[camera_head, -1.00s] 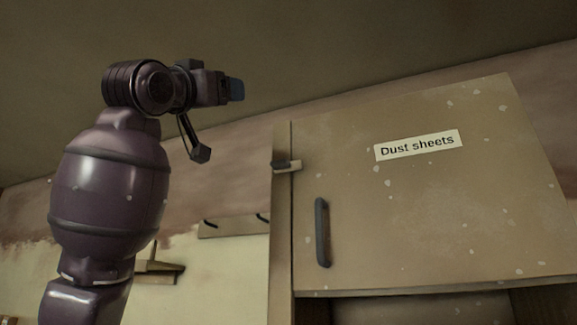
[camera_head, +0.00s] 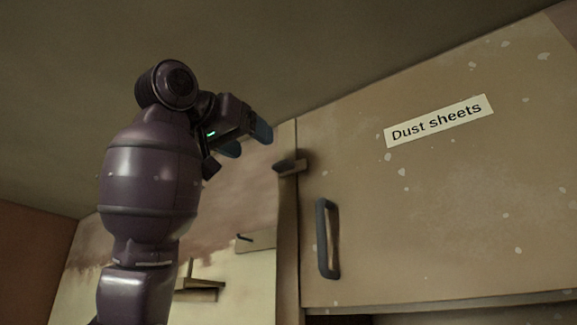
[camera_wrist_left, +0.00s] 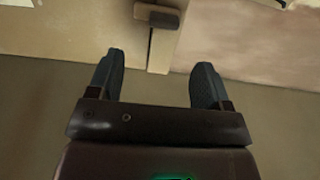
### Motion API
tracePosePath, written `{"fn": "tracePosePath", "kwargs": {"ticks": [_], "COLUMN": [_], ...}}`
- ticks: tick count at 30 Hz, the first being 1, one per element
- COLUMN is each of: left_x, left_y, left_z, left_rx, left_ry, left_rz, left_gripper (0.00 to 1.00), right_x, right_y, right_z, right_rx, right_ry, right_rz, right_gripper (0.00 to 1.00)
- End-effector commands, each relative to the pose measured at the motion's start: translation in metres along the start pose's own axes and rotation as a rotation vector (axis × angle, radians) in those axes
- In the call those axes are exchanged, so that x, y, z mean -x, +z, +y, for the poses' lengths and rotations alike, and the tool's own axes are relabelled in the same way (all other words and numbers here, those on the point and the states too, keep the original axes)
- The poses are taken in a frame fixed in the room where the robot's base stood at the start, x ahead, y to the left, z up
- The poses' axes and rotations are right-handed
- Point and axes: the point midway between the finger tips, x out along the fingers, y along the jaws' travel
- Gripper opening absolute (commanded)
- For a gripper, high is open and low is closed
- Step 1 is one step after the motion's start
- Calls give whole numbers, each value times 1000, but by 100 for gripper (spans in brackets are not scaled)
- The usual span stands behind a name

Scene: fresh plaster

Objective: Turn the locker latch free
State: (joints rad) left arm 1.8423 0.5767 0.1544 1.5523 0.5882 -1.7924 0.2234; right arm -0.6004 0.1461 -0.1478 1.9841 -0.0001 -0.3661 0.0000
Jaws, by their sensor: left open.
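The locker latch (camera_head: 290,167) is a small dark turn piece on a paler block, at the left edge of the locker door (camera_head: 440,210). It lies roughly crosswise over the upright post and reaches the door edge. In the left wrist view the latch (camera_wrist_left: 158,18) is at the top centre, beyond the fingertips. My left gripper (camera_head: 248,141) is up and to the left of the latch, apart from it. Its two blue-grey fingers (camera_wrist_left: 157,72) are spread with nothing between them. The door looks closed. My right gripper is out of view.
The door carries a dark upright handle (camera_head: 327,239) below the latch and a "Dust sheets" label (camera_head: 438,121). A small wooden shelf (camera_head: 200,289) and a hook board (camera_head: 257,240) are on the plaster wall to the left. The ceiling is close above.

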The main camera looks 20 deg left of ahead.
Motion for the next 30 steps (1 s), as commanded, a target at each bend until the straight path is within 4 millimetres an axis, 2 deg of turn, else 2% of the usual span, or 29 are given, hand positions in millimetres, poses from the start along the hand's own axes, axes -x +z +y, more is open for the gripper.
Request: {"fn": "tracePosePath", "kwargs": {"ticks": [5,15,21,30], "left_x": [-10,-66,-93,-107], "left_y": [0,0,0,2], "left_z": [-1,-1,-1,-2], "left_rx": [11,11,10,10], "left_ry": [-4,-3,-4,-5], "left_rz": [-11,-11,-9,-7], "left_gripper": [72,72,72,72], "right_x": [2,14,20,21], "right_y": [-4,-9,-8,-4], "right_z": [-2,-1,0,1], "right_rx": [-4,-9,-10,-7], "right_ry": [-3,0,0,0], "right_rz": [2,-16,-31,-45], "right_gripper": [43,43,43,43]}}
